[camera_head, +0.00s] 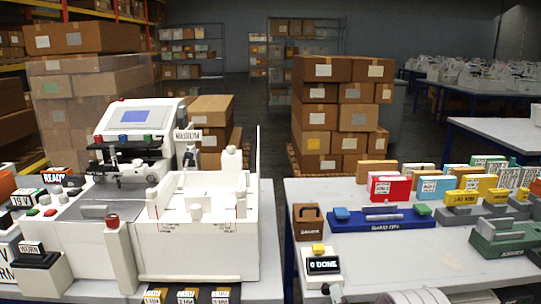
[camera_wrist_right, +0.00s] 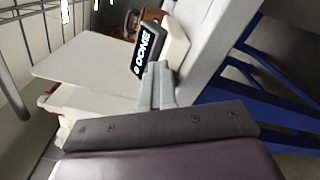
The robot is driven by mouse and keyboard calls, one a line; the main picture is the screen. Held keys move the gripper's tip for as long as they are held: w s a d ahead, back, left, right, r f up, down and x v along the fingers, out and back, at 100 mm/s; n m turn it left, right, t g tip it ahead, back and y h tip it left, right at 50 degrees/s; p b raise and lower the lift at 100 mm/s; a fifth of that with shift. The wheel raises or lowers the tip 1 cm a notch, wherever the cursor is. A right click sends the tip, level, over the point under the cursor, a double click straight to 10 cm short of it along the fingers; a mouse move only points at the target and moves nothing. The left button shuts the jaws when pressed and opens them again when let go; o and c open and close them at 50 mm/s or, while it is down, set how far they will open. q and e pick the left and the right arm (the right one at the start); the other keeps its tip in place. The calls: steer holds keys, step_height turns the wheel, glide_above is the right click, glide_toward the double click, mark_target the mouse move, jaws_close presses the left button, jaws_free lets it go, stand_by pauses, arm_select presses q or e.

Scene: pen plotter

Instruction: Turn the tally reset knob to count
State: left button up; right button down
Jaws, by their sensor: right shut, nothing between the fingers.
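The tally counter is a small white box (camera_head: 318,281) at the near left of the right table in the head view. It has a yellow button (camera_head: 318,249) on top and a dark display (camera_head: 323,265) reading "0 DONE". The display also shows in the right wrist view (camera_wrist_right: 147,48). My right gripper (camera_wrist_right: 157,72) is shut and empty, its fingertips close to the counter just by the display. In the head view the grey fingertips (camera_head: 334,291) show low at the counter's front right. I cannot make out the reset knob or tell whether the fingers touch it. My left gripper is not in view.
Several coloured boxes (camera_head: 390,190) fill the table's back. The white plotter (camera_head: 200,235) stands on the left table, across a gap.

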steer(key=s, duration=0.2)
steer(key=s+r+p, duration=0.1)
steer(key=s, duration=0.2)
steer(key=shift+d, duration=0.15)
